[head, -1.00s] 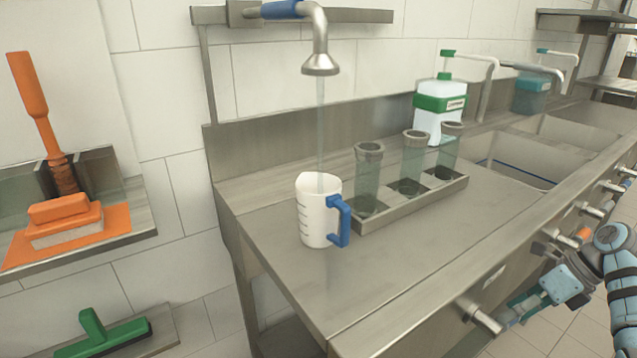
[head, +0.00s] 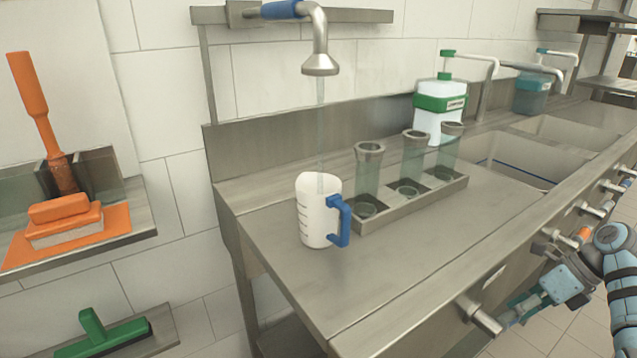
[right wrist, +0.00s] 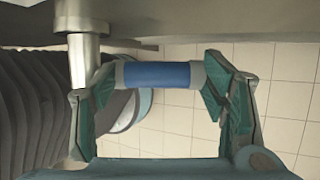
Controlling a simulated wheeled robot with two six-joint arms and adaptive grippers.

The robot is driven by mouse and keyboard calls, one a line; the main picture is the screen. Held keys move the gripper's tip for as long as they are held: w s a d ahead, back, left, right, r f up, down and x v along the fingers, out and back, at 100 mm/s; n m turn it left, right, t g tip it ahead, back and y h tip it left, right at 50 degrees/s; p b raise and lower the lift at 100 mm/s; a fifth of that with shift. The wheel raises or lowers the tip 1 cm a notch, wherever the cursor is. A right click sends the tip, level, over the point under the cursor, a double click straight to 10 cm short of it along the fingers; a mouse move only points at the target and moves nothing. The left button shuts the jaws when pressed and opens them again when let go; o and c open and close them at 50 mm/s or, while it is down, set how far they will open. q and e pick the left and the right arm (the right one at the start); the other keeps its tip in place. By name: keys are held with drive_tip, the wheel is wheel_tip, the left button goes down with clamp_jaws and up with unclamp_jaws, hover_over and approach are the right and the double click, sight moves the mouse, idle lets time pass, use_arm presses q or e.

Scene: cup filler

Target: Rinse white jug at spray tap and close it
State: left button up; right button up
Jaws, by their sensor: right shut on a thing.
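The white jug (head: 315,218) with a blue handle stands upright on the steel counter under the spray tap (head: 320,66). A thin, pale stream of water (head: 320,130) runs from the tap head into the jug's open top. My right gripper (head: 518,308) is low at the counter's front edge, by the nearest valve (head: 482,318). In the right wrist view, my right gripper (right wrist: 168,85) is shut on a blue valve handle (right wrist: 157,75), with a finger at each end. My left gripper is not in view.
A rack (head: 400,212) with several glass tubes stands right of the jug. A green-and-white bottle (head: 439,105) and sink basins lie farther right. More valves (head: 605,208) line the front. Orange (head: 65,220) and green (head: 105,335) cleaning tools sit on left shelves.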

drive_tip(key=r+p, duration=0.1)
drive_tip(key=p, duration=0.2)
drive_tip(key=shift+r+t+h, duration=0.2)
drive_tip(key=shift+t+h, duration=0.1)
drive_tip(key=shift+h, duration=0.1)
drive_tip(key=r+t+h+p, duration=0.1)
drive_tip(key=p, duration=0.2)
drive_tip(key=shift+n+h, duration=0.3)
drive_tip(key=shift+r+p, duration=0.1)
drive_tip(key=shift+p, duration=0.25)
